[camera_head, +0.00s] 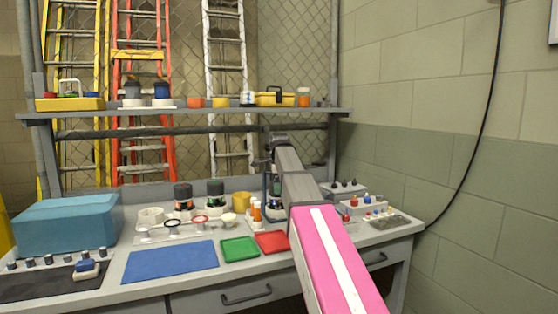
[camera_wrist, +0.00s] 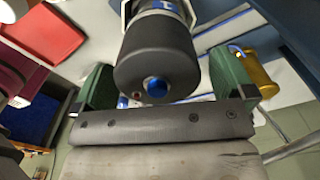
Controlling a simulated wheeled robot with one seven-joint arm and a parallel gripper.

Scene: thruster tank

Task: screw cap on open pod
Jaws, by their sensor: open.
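My gripper (camera_wrist: 165,82) is open, with its two green fingers apart on either side of a dark grey cylindrical pod (camera_wrist: 158,62). The pod has a round end with a blue spot and a pale band behind it. In the head view my arm partly covers this pod (camera_head: 275,186) at the back of the bench. I cannot tell whether the fingers touch it. Two more dark-topped pods stand to its left, one with an orange-red band (camera_head: 183,195) and one with a green band (camera_head: 215,192). I cannot clearly make out a loose cap or which pod is open.
A yellow cup (camera_head: 241,201), small orange-and-white bottles (camera_head: 256,211) and a pale tray with rings (camera_head: 190,233) sit nearby. Blue mat (camera_head: 170,260), green tray (camera_head: 239,249) and red tray (camera_head: 271,242) lie in front, bare. A shelf (camera_head: 200,112) runs above the bench. A teal box (camera_head: 68,225) stands left.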

